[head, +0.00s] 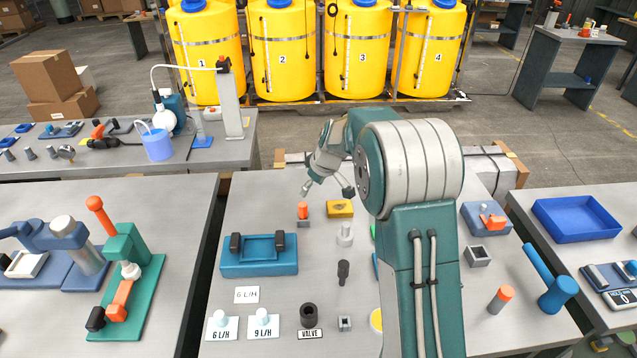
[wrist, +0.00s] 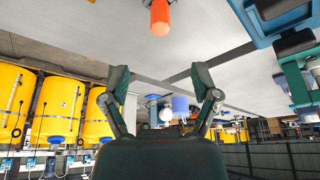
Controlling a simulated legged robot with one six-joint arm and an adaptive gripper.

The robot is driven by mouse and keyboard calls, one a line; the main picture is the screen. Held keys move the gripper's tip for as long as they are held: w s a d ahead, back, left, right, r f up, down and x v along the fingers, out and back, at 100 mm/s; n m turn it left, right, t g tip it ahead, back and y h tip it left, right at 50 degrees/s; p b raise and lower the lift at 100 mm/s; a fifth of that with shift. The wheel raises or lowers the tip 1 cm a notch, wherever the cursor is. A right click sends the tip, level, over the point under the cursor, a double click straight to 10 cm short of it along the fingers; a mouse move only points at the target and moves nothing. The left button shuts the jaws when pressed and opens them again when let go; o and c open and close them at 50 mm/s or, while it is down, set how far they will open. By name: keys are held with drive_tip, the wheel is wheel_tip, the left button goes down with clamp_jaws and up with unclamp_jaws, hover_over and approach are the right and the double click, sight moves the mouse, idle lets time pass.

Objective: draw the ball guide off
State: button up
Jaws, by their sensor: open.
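My gripper (head: 327,190) is open and empty above the far part of the middle bench. Its two spread fingers also show in the wrist view (wrist: 162,88). A small peg with an orange top (head: 303,211) stands upright just below and in front of the gripper, apart from it. An orange cylinder (wrist: 160,15) shows at the top edge of the wrist view, beyond the fingertips. A pale grey stepped fitting (head: 345,235) stands nearby. I cannot tell for certain which part is the ball guide. My arm hides part of the bench's right side.
A blue fixture with black grips (head: 259,262) sits left of the peg, and a yellow block (head: 340,208) behind. White-knobbed plates (head: 222,327) and a black valve part (head: 309,315) stand at the front. A blue tray (head: 577,219) lies on the right bench. Gaps separate the benches.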

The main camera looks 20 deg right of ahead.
sight(303, 205)
drive_tip(key=x, duration=1)
drive_tip(key=shift+w+a+f, duration=0.1)
drive_tip(key=shift+a+f, duration=0.05)
drive_tip(key=shift+f, duration=0.15)
clamp_jaws()
